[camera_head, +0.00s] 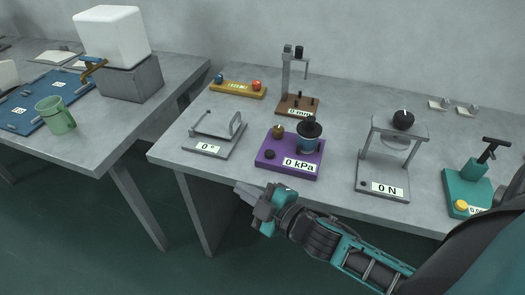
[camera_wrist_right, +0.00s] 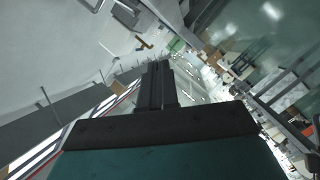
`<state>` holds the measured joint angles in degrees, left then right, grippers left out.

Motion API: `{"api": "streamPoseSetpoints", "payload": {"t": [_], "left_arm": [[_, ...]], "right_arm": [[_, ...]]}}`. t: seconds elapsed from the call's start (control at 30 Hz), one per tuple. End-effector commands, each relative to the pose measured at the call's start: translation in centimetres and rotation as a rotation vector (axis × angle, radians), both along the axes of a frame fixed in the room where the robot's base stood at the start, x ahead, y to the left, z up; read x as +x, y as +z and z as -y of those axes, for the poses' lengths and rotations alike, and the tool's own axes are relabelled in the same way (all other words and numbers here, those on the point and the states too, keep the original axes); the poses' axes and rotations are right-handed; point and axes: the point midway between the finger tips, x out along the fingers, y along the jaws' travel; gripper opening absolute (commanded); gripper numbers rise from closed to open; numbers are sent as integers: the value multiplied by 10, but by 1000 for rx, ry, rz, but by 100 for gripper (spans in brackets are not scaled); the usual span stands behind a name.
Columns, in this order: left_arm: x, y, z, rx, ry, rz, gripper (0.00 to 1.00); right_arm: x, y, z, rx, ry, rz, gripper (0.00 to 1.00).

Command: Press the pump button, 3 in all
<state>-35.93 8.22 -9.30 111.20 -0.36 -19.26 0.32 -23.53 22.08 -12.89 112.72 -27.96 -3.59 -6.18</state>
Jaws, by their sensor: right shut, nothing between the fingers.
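A purple base (camera_head: 265,160) labelled "0 kPa" stands near the front edge of the right table. It carries a blue cylinder (camera_head: 306,145) with a wide black top (camera_head: 310,128), a brass knob (camera_head: 278,131) and a small dark knob (camera_head: 269,154). Which of these is the pump button I cannot tell for certain. My right gripper (camera_head: 240,189) is shut and empty, in front of the table edge and to the lower left of the purple base, apart from it. Its closed fingers also show in the right wrist view (camera_wrist_right: 158,85). My left gripper is not in view.
A "0 °" frame (camera_head: 215,140) stands left of the purple base, a "0 N" stand (camera_head: 370,160) right of it. A brown-based post (camera_head: 285,80) stands behind. A teal device (camera_head: 468,185) sits far right. The left table holds a green mug (camera_head: 55,115) and a white block (camera_head: 112,35).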

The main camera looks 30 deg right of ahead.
Motion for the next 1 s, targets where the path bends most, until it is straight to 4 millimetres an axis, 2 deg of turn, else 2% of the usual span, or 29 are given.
{"api": "streamPoseSetpoints", "payload": {"t": [0.03,0.1,0.2,0.33,0.5,0.67,0.8,1.0], "left_arm": [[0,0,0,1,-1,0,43],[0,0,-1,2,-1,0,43],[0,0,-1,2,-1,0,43],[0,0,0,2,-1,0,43],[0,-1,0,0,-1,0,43],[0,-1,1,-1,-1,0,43],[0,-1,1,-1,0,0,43],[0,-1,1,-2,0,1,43]], "right_arm": [[11,21,-3,-118,72,105,0],[19,45,-10,-283,172,245,0],[26,73,-22,-526,314,434,0],[27,96,-33,-855,497,657,0],[28,103,-31,-1307,736,890,0],[36,100,-3,-1760,963,1023,0],[50,101,40,-2140,1147,1042,0],[66,114,96,-2515,1328,963,0]]}}
